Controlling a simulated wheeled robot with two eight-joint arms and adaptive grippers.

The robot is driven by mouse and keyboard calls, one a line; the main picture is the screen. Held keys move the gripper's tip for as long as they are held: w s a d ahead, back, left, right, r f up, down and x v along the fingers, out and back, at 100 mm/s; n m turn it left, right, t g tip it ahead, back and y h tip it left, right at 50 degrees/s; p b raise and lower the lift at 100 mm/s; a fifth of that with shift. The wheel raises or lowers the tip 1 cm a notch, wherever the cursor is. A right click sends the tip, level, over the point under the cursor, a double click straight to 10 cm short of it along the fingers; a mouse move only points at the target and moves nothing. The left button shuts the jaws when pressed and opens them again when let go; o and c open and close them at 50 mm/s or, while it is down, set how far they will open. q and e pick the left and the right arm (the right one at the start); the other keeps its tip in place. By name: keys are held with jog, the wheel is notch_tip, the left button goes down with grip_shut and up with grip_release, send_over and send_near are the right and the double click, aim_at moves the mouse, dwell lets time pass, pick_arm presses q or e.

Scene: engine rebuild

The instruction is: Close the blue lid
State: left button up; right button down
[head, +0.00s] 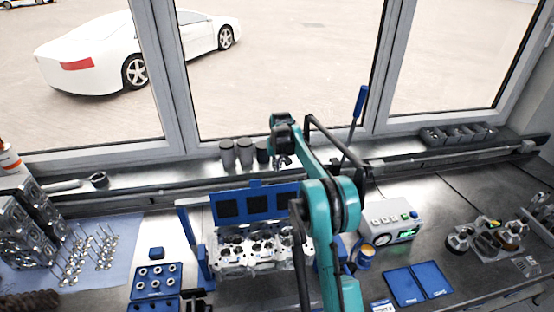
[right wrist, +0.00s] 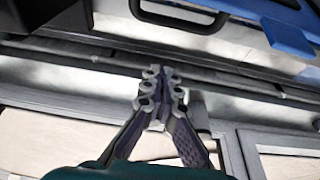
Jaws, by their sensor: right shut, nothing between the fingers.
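The blue lid (head: 232,207), a panel with several dark square windows and a small tab on top, stands raised behind a silver cylinder head (head: 245,258). Blue parts, apparently of the lid, show along the top of the right wrist view (right wrist: 195,24). My right gripper (head: 283,163) is above and behind the lid, near the window sill, apart from the lid. Its fingers are shut and empty in the right wrist view (right wrist: 161,95). My right arm hides part of the lid's right side. My left gripper is not in view.
Dark cups (head: 228,153) stand on the sill left of my right gripper. A blue post (head: 187,225) rises left of the lid. A grey control box (head: 392,222) and flat blue cases (head: 418,283) lie to the right. A blue tray (head: 157,281) of rings is front left.

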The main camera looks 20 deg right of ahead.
jog(key=s+f, duration=0.1)
jog(key=s+f+p, duration=0.1)
jog(key=f, duration=0.1)
jog(key=shift+s+a, duration=0.1)
jog(key=shift+a, duration=0.2)
jog(key=shift+s+a, duration=0.1)
jog(key=shift+s, duration=0.4)
jog(key=shift+w, duration=0.15)
jog(key=shift+s, duration=0.2)
